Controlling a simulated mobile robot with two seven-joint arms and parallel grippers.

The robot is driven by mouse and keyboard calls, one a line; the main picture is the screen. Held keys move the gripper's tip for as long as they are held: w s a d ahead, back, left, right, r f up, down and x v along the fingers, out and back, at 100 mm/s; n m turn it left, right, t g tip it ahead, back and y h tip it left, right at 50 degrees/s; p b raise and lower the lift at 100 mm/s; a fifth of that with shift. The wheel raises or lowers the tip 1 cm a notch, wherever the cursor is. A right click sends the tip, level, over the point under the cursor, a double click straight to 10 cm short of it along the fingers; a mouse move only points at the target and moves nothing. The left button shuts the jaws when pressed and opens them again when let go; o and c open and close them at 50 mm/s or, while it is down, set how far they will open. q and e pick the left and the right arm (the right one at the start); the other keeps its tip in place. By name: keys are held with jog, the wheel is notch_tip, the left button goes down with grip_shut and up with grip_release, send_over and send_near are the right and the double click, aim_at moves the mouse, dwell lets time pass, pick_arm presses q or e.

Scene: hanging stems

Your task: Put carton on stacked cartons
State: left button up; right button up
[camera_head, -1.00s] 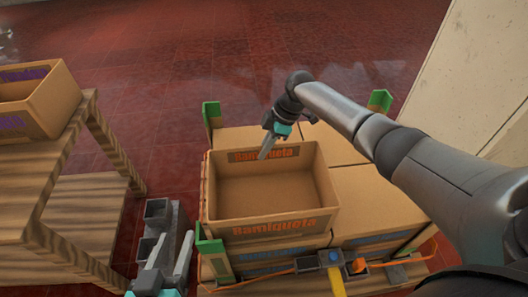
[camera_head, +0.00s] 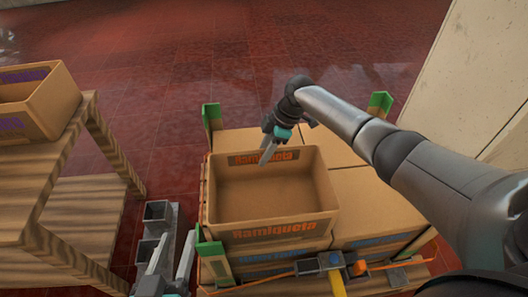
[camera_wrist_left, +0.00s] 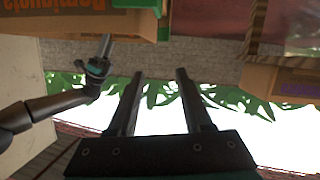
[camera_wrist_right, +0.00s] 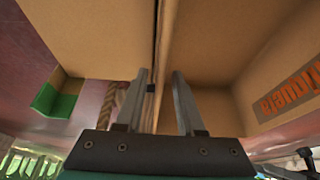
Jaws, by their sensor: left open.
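The open, empty carton (camera_head: 268,190) with orange "Ramiqueta" lettering sits on the front-left of the stacked cartons (camera_head: 375,200). My right gripper (camera_head: 288,140) is at the carton's far wall, with a finger inside it. In the right wrist view its fingers (camera_wrist_right: 160,85) stand apart on either side of a carton wall edge, with visible space between them. My left gripper (camera_head: 170,265) is low at the left, open and empty, away from the carton. It shows in the left wrist view (camera_wrist_left: 158,85) with nothing between its fingers.
Green corner posts (camera_head: 211,115) (camera_head: 380,103) stand around the stack. An orange strap with a yellow-handled buckle (camera_head: 337,275) crosses the front. A wooden table (camera_head: 75,165) with another open carton (camera_head: 42,100) stands at the left. A pale wall (camera_head: 475,75) rises at the right.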

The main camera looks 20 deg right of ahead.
pick_arm(q)
jog(key=shift+a, duration=0.15)
pick_arm(e)
jog(key=shift+r, duration=0.15)
jog(key=shift+p+v, duration=0.65)
jog(key=shift+v, duration=0.35)
jog(key=shift+p+v, duration=0.6)
jog(key=shift+v, duration=0.5)
jog(key=shift+p+v, duration=0.45)
jog(key=shift+v, duration=0.45)
jog(key=p+v, duration=0.1)
jog(key=v, duration=0.2)
jog(key=shift+p+v, duration=0.7)
jog(key=shift+v, duration=0.3)
pick_arm(q)
jog(key=s+a+f+g+y, duration=0.3)
jog(key=s+a+g+y, duration=0.2)
jog(key=a+g, duration=0.4)
jog(key=shift+s+a, duration=0.3)
jog(key=shift+s, duration=0.05)
pick_arm(e)
jog(key=shift+d+r, duration=0.2)
jog(key=shift+r, duration=0.35)
